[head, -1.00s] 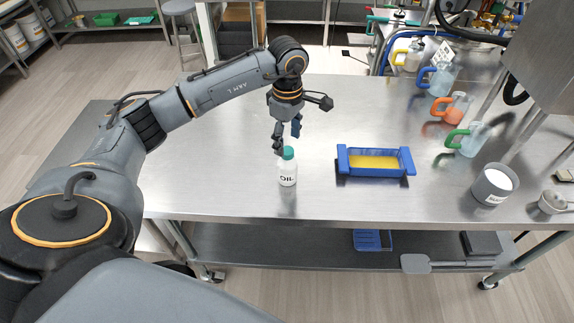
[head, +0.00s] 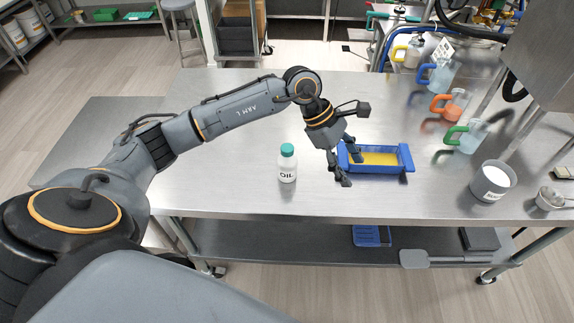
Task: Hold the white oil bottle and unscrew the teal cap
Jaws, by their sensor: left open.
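The white oil bottle (head: 287,173) stands upright on the steel table in the head view, with its label facing me. Its teal cap (head: 287,150) sits on top of the bottle. My left gripper (head: 352,172) is open, to the right of the bottle and apart from it. Its fingers point down and overlap the left end of the blue tray in the picture; I cannot tell whether they touch it. My right gripper does not show.
The blue tray (head: 408,160) with yellow contents lies right of the bottle. Several handled jugs, including an orange-handled one (head: 446,104), stand at the right. A grey tub (head: 491,184) of white contents is near the front right. The table left of the bottle is clear.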

